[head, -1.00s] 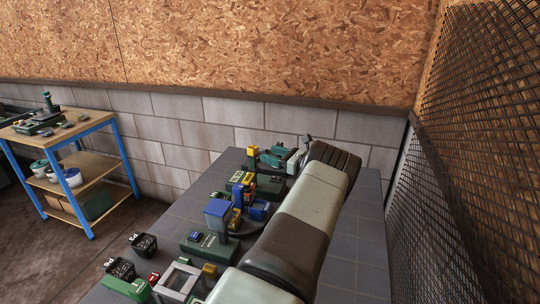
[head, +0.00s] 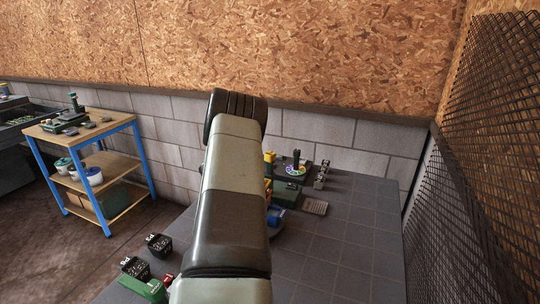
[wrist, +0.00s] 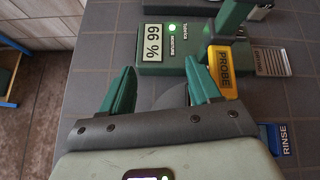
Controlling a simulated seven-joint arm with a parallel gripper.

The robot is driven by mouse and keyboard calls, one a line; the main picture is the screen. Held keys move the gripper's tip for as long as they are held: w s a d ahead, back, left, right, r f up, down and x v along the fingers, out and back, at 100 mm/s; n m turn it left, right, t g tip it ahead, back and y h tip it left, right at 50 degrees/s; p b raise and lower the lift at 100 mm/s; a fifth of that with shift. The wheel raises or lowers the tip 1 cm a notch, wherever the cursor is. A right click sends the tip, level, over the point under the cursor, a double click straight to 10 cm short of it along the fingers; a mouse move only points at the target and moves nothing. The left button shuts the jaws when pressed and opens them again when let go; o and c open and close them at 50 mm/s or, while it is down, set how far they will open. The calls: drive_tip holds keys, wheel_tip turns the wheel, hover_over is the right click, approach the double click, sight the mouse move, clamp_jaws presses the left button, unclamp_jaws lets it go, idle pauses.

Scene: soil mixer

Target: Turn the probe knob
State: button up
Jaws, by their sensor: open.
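In the wrist view, a yellow block lettered PROBE (wrist: 225,70) lies just beyond and right of my right fingertip. A green bar-like part rises behind it at the top; I cannot tell which part is the knob that turns. My gripper (wrist: 163,86) has two green fingers spread wide apart with nothing between them. A green moisture meter (wrist: 178,48) with a lit percent display and a green light sits ahead of the fingers. In the head view my arm hides my gripper and most of the devices.
A blue RINSE block (wrist: 280,139) and a ribbed grey plate (wrist: 271,61) are at right in the wrist view. In the head view, a coloured dial with a black post (head: 296,165) stands at the table's back. The table's right side is clear, beside a mesh wall (head: 490,160).

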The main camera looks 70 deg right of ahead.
drive_tip(key=s+r+m+g+h, duration=0.3)
drive_tip(key=m+g+h, duration=0.2)
drive_tip(key=h, duration=0.1)
approach(267, 156)
drive_tip(key=x, duration=1.1)
drive_tip(key=shift+s+d+r, duration=0.1)
drive_tip(key=shift+d, duration=0.25)
drive_tip(key=shift+c, duration=0.3)
drive_tip(key=c, duration=0.9)
drive_tip(key=shift+t+h, duration=0.3)
drive_tip(key=shift+t, duration=0.1)
